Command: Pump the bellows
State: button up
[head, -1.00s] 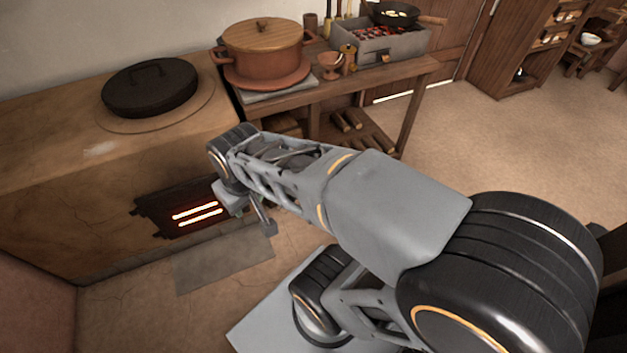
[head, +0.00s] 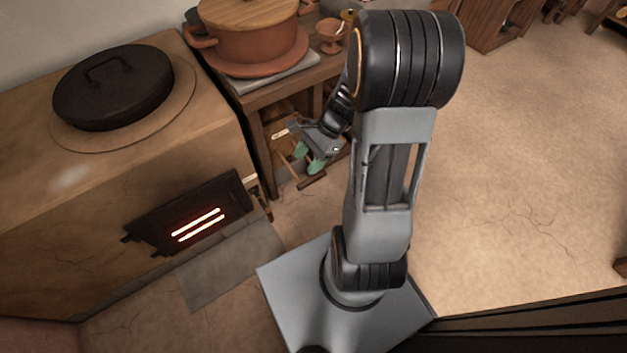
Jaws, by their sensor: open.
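The clay stove (head: 60,220) fills the left side. Its dark fire door (head: 190,215) shows two glowing slots. My gripper (head: 309,158) hangs by the front of the wooden table, right of the stove, with its green-tipped fingers apart and nothing seen between them. My arm covers part of the view beside it. A small brown wooden piece with a pale part (head: 258,190) shows at the stove's right front corner; I cannot tell if it belongs to the bellows. No bellows can be made out clearly.
A black lidded pan (head: 113,88) sits on the stove top. A terracotta pot (head: 250,40) with a wooden lid and a goblet (head: 331,35) stand on the table (head: 262,98). The floor (head: 510,200) at right is open.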

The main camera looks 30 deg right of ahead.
jog(key=w+d+f+m+t+y+b, duration=0.15)
jog(key=d+f+m+t, duration=0.25)
jog(key=f+m, duration=0.45)
jog(key=w+d+f+m+t+y, duration=0.1)
jog(key=d+f+m+t+y, duration=0.25)
jog(key=f+m, duration=0.45)
jog(key=m+t+h+b, duration=0.5)
jog(key=m+t, duration=0.3)
jog(key=m, duration=0.8)
send_near(313, 179)
jog(key=d+f+x, duration=0.1)
jog(key=x, duration=0.8)
jog(key=shift+g+x, duration=0.25)
jog(key=shift+x, duration=0.7)
jog(key=shift+f, duration=0.1)
grip_shut()
